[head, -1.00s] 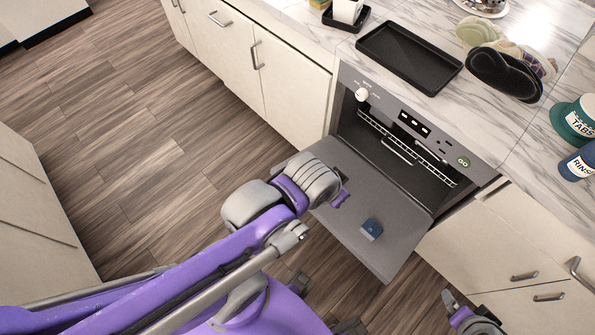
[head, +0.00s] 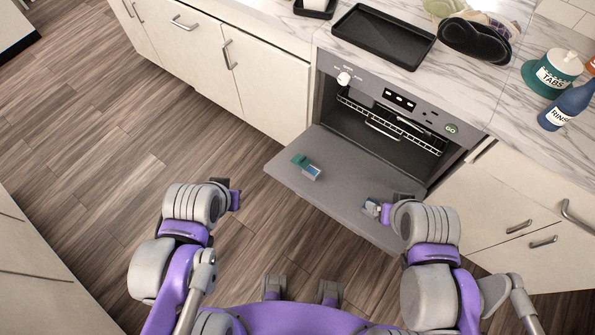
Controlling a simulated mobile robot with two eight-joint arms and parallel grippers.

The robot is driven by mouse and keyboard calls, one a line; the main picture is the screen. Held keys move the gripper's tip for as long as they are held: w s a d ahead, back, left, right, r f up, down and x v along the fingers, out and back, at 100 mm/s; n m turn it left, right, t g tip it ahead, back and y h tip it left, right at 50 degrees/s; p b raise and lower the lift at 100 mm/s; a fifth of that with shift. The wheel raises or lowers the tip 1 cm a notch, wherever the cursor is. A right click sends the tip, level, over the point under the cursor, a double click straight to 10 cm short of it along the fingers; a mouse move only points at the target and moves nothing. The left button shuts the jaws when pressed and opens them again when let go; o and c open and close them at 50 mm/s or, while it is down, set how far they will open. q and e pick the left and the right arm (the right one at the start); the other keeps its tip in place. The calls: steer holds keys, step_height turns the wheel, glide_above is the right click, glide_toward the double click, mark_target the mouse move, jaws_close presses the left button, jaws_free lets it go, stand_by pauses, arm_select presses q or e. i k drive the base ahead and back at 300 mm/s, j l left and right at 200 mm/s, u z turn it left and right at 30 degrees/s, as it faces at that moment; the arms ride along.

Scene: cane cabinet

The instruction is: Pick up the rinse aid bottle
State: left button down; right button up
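The rinse aid bottle (head: 567,106) is dark blue with a white label reading "RINS". It stands on the marble counter at the right edge of the head view, its upper part near the picture's edge. My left gripper (head: 234,192) is left of the open oven door, far from the bottle. My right gripper (head: 380,207) is over the right part of the oven door, below and left of the bottle and well apart from it. Both grippers are seen mostly from behind, so their finger openings are hidden.
The oven door (head: 335,185) hangs open before me. A teal-and-white block (head: 306,168) lies on it; a small bluish block (head: 371,207) shows beside my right gripper. A tabs jar (head: 555,73) stands behind the bottle.

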mark_target(571, 102)
steer(key=z, duration=1.7)
